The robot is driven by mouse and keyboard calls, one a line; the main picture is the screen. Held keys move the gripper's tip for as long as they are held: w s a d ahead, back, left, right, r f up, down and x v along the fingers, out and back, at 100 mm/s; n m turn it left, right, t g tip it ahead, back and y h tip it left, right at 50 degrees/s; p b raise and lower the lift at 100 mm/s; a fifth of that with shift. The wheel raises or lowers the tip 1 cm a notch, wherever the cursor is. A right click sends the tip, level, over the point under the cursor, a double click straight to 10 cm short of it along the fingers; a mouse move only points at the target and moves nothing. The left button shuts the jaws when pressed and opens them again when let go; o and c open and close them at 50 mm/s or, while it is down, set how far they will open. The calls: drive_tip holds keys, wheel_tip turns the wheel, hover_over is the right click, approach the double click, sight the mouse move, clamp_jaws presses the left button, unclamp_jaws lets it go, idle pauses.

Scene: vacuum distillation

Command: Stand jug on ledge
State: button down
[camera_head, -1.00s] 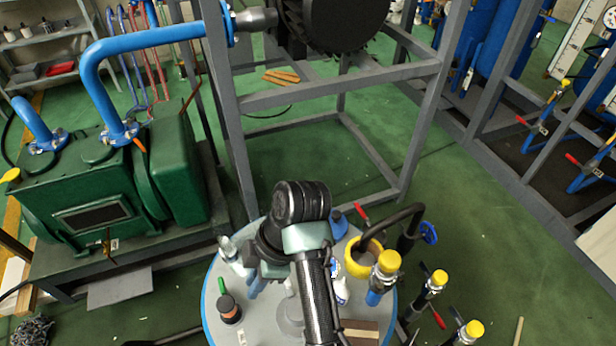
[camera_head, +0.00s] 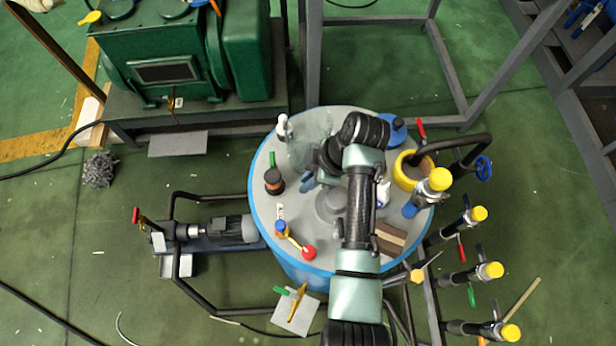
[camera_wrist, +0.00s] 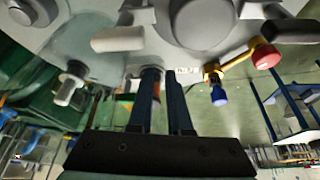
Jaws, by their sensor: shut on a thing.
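A clear glass jug (camera_head: 312,138) shows in the head view over the far left part of a round grey top with a blue rim (camera_head: 257,170). I cannot tell whether its base touches that top. Part of the clear glass (camera_wrist: 85,45) shows at the upper left of the wrist view. My gripper (camera_head: 308,182) is at the jug's near side, its two dark blue fingers (camera_wrist: 165,75) close together. It is shut on the jug, apparently by its handle; the grip itself is hard to see. No separate ledge can be told with certainty.
A dark jar with an orange band (camera_head: 274,182) stands just left of my gripper. A red-knobbed valve (camera_head: 308,252), a yellow ring (camera_head: 412,170) and yellow-capped pipes (camera_head: 440,179) crowd the near and right sides.

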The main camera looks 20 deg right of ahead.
drive_tip(key=shift+f, duration=0.15)
drive_tip(key=c, duration=0.8)
unclamp_jaws()
drive_tip(key=shift+c, duration=0.2)
drive_tip(key=shift+r, duration=0.2)
drive_tip(key=p+v, duration=0.1)
drive_tip(key=v, duration=1.1)
